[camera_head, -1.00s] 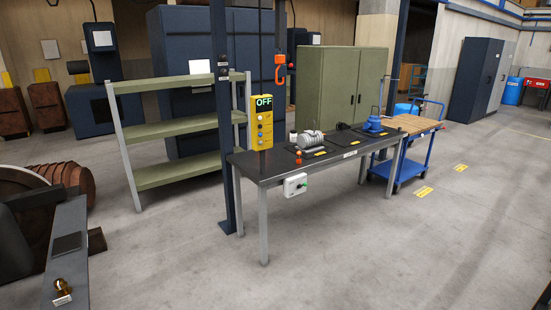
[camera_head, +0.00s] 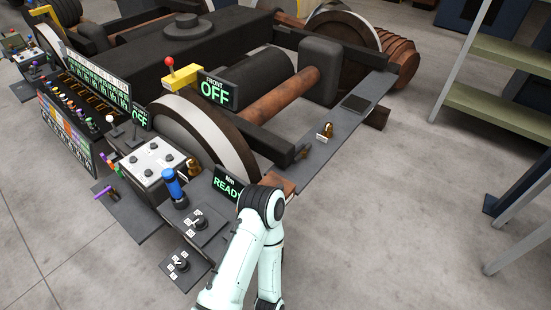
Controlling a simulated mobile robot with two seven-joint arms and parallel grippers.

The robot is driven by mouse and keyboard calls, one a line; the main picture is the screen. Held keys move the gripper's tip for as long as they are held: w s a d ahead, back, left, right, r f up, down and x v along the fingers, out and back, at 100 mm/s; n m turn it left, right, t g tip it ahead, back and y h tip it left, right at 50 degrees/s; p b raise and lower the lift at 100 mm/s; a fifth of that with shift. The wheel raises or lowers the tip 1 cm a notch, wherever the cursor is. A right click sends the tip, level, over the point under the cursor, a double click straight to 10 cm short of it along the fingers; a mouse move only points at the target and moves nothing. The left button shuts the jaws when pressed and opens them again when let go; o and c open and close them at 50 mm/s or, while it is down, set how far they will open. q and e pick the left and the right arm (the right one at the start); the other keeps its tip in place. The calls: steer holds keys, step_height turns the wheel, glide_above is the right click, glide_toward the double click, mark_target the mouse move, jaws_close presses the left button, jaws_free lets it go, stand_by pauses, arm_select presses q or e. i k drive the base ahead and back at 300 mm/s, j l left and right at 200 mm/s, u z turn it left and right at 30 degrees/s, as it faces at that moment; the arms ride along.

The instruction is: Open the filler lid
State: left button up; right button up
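No part in view is clearly marked as the filler lid. A small brass fitting with a white label (camera_head: 325,131) sits on the long grey plate (camera_head: 345,128) beside the bogie. A second brass fitting (camera_head: 194,167) stands next to the white control box (camera_head: 155,162). I cannot tell whether either one carries the lid. One of my pale green arms rises from the bottom edge, bends near the READY display (camera_head: 227,184) and goes back down. Neither gripper shows in the head view.
The railcar bogie with its wheel (camera_head: 215,130) fills the upper middle. Panels with coloured levers and a blue-handled lever (camera_head: 174,185) crowd the left. An OFF display (camera_head: 217,91) stands above the wheel. Bare floor lies at right, before a green shelf (camera_head: 495,112).

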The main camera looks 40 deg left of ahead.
mark_target(273, 179)
steer(key=i+u, duration=0.1)
steer(key=u, duration=0.3)
steer(key=i+l+u, duration=0.1)
steer(key=u, duration=0.25)
steer(key=l+u, duration=0.2)
steer(key=u, duration=0.2)
steer(key=i+l+u, duration=0.1)
steer(key=u, duration=0.3)
steer(key=i+l+u, duration=0.1)
steer(key=l+u, duration=0.15)
steer(key=u, duration=0.15)
steer(key=l+u, duration=0.4)
steer(key=i+l+u, duration=0.1)
steer(key=u, duration=0.3)
steer(key=l, duration=0.1)
